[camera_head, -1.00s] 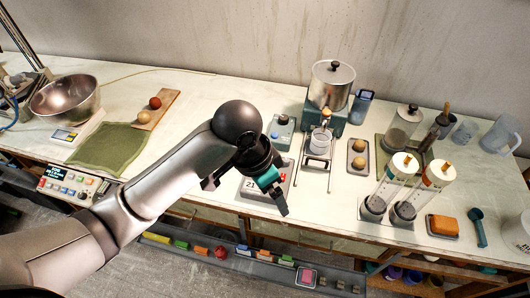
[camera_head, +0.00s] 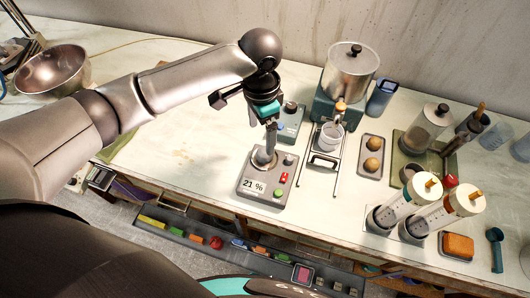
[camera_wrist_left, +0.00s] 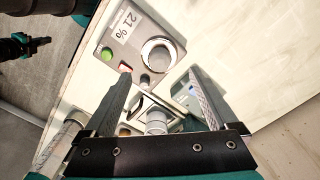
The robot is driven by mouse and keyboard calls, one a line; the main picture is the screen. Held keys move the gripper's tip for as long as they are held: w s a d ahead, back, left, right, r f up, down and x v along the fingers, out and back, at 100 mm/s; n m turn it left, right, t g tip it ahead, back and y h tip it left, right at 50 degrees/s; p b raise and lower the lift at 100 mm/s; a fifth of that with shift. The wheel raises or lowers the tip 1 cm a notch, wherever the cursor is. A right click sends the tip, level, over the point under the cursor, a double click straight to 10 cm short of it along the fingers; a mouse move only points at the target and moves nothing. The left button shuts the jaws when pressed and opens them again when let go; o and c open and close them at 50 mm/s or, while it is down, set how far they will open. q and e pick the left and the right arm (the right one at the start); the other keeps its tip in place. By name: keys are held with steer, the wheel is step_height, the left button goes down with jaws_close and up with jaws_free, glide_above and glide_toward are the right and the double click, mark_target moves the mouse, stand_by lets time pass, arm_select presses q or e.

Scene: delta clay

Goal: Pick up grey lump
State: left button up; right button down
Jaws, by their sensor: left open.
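My left gripper (camera_head: 268,146) is open, pointing down over a grey device with a "21 %" display (camera_head: 255,188). A round metal dish (camera_head: 262,160) sits on the device under the fingertips. In the left wrist view the open fingers (camera_wrist_left: 160,95) frame a white cup, and the dish (camera_wrist_left: 158,54) shows as a bright ring with a grey inside, ahead of the tips. I cannot tell whether that grey is a lump; no grey lump is clearly visible elsewhere. A dark gripper, seemingly my right one (camera_wrist_left: 40,42), shows at the left wrist view's upper left.
A small blue-grey box (camera_head: 290,122) and a metal pot (camera_head: 350,70) stand behind the device. A white cup on a stand (camera_head: 329,136) and a tray with two tan balls (camera_head: 370,155) are to its right.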

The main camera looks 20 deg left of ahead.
mark_target(264, 150)
arm_select(q)
steer(key=shift+f, duration=1.3)
steer(key=shift+d+f, duration=0.1)
steer(key=shift+f, duration=0.25)
steer(key=f, duration=0.4)
steer(key=shift+w+d+f, duration=0.15)
steer(key=shift+d+f, duration=0.05)
arm_select(e)
steer(key=shift+w+a+f, duration=0.1)
steer(key=shift+w+f, duration=0.15)
steer(key=shift+w, duration=0.65)
arm_select(q)
steer(key=c, duration=0.3)
jaws_close()
arm_select(e)
steer(key=shift+s, duration=0.2)
